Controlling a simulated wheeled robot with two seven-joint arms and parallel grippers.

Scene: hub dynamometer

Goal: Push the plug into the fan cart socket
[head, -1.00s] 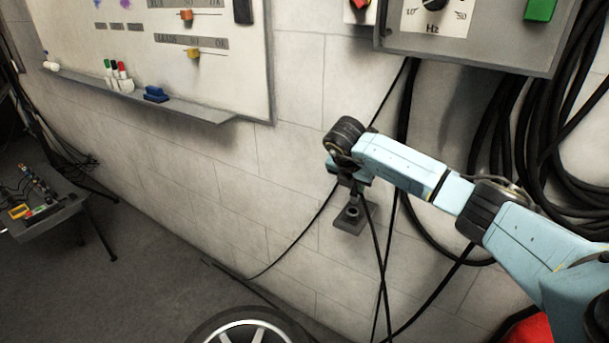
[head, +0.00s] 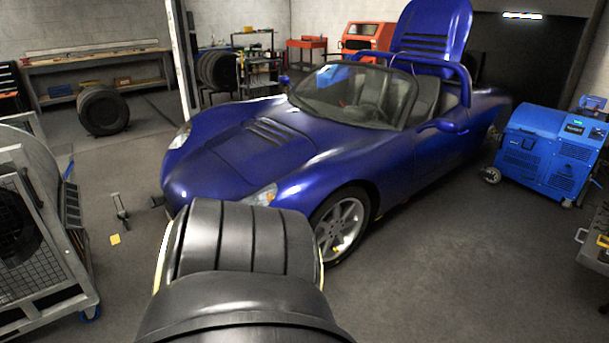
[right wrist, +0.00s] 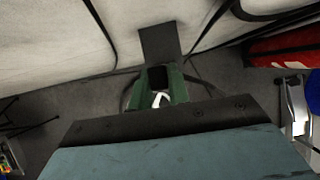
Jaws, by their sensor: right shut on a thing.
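In the right wrist view, my right gripper (right wrist: 160,97) is shut on the plug (right wrist: 158,78). The plug shows as a dark block between green sides, partly hidden by the gripper. Dark cable curves away on both sides of it. A dark plate (right wrist: 158,42) on the pale wall lies just beyond; I cannot tell whether the plug touches it. In the head view, the fan cart (head: 62,262), a grey frame with mesh and a fan, stands at the left edge. I cannot make out its socket. My left gripper is not in view.
A blue open car (head: 260,150) fills the middle of the head view. A blue machine (head: 545,150) on wheels stands at right. A loose tyre (head: 103,111) and a workbench (head: 100,70) are behind.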

